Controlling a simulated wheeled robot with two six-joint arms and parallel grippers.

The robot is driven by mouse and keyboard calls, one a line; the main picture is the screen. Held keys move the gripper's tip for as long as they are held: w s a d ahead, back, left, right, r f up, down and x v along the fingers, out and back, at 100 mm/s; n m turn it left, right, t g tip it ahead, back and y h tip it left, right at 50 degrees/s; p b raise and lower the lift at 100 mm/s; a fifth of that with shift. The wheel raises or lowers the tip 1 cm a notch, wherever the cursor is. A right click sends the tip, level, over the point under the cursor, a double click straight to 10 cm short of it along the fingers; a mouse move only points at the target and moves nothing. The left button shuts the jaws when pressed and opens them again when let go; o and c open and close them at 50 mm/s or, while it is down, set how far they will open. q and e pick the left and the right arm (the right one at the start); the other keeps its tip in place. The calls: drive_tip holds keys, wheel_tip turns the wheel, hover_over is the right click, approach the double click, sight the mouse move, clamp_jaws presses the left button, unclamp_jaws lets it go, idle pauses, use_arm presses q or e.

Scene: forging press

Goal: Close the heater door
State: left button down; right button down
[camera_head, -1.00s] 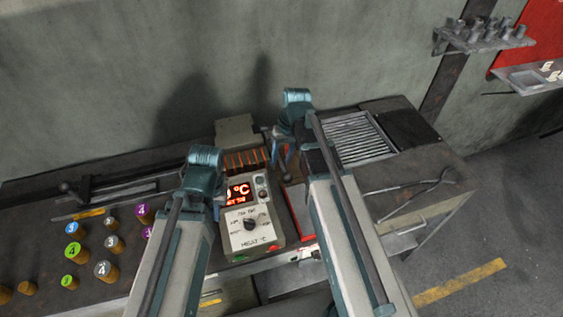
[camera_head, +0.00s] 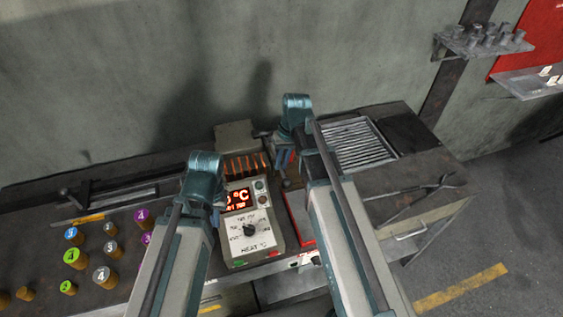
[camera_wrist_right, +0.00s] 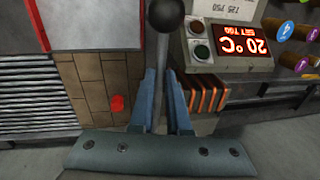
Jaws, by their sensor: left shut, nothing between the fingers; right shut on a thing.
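The heater (camera_head: 247,215) stands at the table's front, with a lit red display, a dial and a row of glowing orange coils (camera_head: 245,163) behind. The coils also show uncovered in the right wrist view (camera_wrist_right: 207,96). My right gripper (camera_head: 284,160) is shut on a dark rod handle with a round ball knob (camera_wrist_right: 165,14), right of the coils in the head view. A brick-lined panel (camera_wrist_right: 95,85) lies beside the handle; I cannot tell whether it is the door's inner face. My left gripper (camera_head: 216,212) is shut and empty at the heater's left side, partly hidden by its arm.
Several numbered cylinders (camera_head: 102,274) stand on the table at the left. A slatted grate (camera_head: 358,143) and long tongs (camera_head: 420,195) lie at the right. A red-edged plate (camera_head: 300,222) sits between the heater and my right arm. The wall is behind.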

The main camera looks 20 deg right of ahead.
sight(282, 170)
drive_tip(key=shift+a, duration=0.1)
idle(0.8)
